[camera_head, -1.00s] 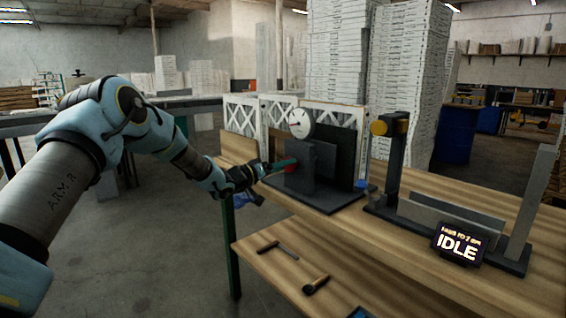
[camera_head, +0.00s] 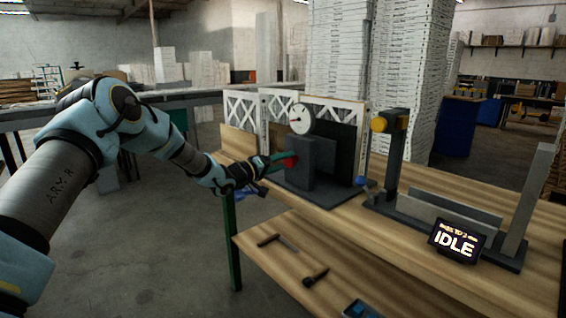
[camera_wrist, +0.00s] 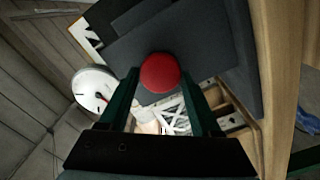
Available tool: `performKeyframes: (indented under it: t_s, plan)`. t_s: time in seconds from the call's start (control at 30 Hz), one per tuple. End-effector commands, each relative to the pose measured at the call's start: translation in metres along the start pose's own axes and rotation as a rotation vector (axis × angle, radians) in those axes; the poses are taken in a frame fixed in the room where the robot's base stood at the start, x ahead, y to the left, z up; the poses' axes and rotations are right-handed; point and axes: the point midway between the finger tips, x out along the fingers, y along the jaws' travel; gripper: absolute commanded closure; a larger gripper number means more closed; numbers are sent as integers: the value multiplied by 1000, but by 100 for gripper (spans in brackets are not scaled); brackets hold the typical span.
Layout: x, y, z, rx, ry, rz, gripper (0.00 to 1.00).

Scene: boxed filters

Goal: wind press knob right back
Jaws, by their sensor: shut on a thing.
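The press is a dark grey block (camera_head: 311,165) on a dark base, with a round white dial gauge (camera_head: 301,118) above it. The red knob (camera_head: 291,161) sticks out of the press's left side. In the wrist view the knob (camera_wrist: 160,72) lies between the tips of the two green fingers, with the gauge (camera_wrist: 93,88) to the left. My gripper (camera_head: 284,161) reaches in from the left and is shut on the knob.
White lattice-faced filters (camera_head: 278,109) stand behind the press. A hammer (camera_head: 315,277) and another tool lie on the lower shelf.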

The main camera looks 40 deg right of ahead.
Motion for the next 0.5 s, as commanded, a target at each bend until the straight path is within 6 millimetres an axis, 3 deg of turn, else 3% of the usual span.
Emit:
performKeyframes:
  t_s: [0.17, 0.2, 0.4, 0.5]
  plan:
    - [-1, -2, 2, -2, -3, -4, 91]
    - [-1, -2, 2, -2, -3, -4, 31]
    - [0, -1, 1, -1, -2, -2, 8]
    - [0, -1, 1, 0, -1, -2, 6]
